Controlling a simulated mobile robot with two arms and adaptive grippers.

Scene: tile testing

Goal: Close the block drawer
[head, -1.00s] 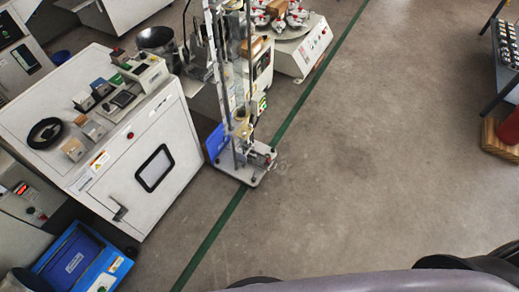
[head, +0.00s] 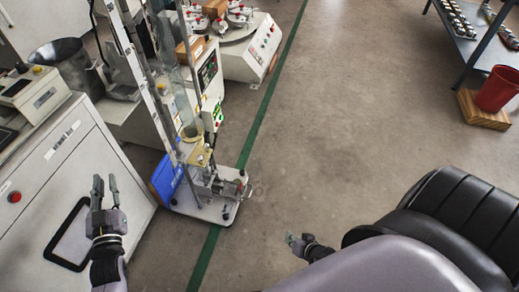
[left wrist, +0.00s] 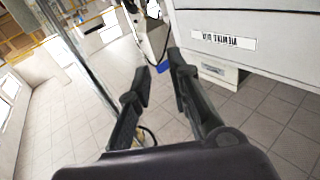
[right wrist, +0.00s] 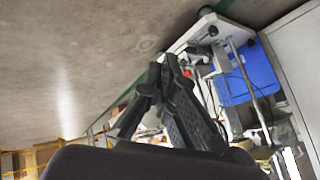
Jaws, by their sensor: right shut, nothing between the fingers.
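I cannot make out a block drawer in any view now. My left gripper (head: 105,184) is raised in front of the white cabinet (head: 60,160) with the dark-framed window, at the left of the head view. Its two fingers stand apart and empty, and they also show apart in the left wrist view (left wrist: 159,68). My right gripper (head: 292,239) is low over the floor at the lower middle of the head view. Its fingers meet with nothing between them in the right wrist view (right wrist: 163,64).
A tall test stand with a blue panel (head: 167,178) stands right of the cabinet. A machine with a round table (head: 235,42) is behind it. A red bucket (head: 497,88) on a wooden block (head: 483,110) stands at right beside a metal table (head: 463,42). The middle floor is clear.

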